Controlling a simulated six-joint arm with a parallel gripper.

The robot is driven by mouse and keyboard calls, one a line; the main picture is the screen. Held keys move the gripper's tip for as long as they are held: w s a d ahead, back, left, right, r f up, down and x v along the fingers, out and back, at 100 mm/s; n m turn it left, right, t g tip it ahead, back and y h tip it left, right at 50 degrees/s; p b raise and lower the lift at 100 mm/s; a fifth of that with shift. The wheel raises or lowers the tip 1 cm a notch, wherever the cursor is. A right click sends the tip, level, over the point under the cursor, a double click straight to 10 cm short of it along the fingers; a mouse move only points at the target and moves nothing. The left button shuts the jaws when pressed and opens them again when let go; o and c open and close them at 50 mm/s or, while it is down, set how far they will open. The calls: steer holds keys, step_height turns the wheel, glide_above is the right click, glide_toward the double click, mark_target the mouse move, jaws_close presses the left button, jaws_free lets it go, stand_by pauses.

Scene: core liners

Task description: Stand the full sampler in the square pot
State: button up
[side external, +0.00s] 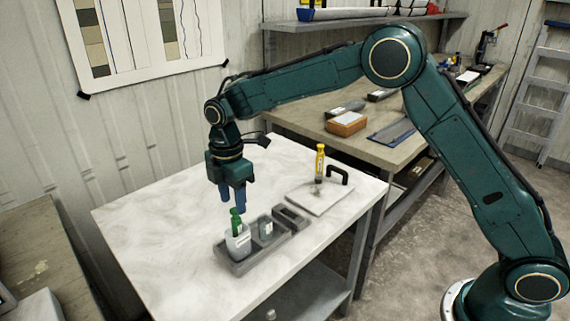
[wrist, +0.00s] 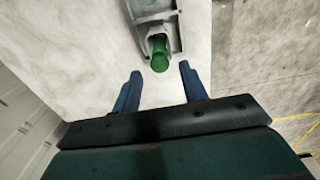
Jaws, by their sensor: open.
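A green sampler (side external: 236,222) stands, slightly tilted, in a pale pot (side external: 238,243) at the left end of a grey tray (side external: 248,264) on the white table. My gripper (side external: 232,206) is open and empty just above it, fingers pointing down. In the wrist view the green sampler (wrist: 160,58) lies between and a little beyond the two blue fingertips, apparently untouched. A second, grey-green pot (side external: 266,229) sits in the tray's middle, with a dark grey block-like piece (side external: 291,217) at its right end. A yellow sampler (side external: 320,163) stands upright behind. I cannot tell which sampler is full.
The table's left side is clear. A workbench (side external: 375,150) behind carries an orange-topped box (side external: 346,123) and other items.

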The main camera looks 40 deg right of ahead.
step_height(320, 180, up, 8)
stand_by(0.4)
steer(key=shift+r, duration=0.1)
stand_by(0.4)
steer(key=s+d+r+m+t, duration=0.1)
steer(key=s+d+r+m, duration=0.4)
steer(key=s, duration=0.3)
steer(key=s+d+r+m+t, duration=0.2)
steer(key=s+d+r+m, duration=0.3)
steer(key=s, duration=0.3)
steer(key=s+d+f+m+t, duration=0.1)
steer(key=s+m, duration=0.3)
steer(key=s, duration=0.5)
steer(key=s+d+f+m+t, duration=0.1)
steer(key=s+d+m, duration=0.3)
steer(key=s, duration=0.5)
steer(key=shift+s+d+f+t, duration=0.2)
steer(key=shift+d+f+t, duration=0.1)
steer(key=shift+f, duration=0.3)
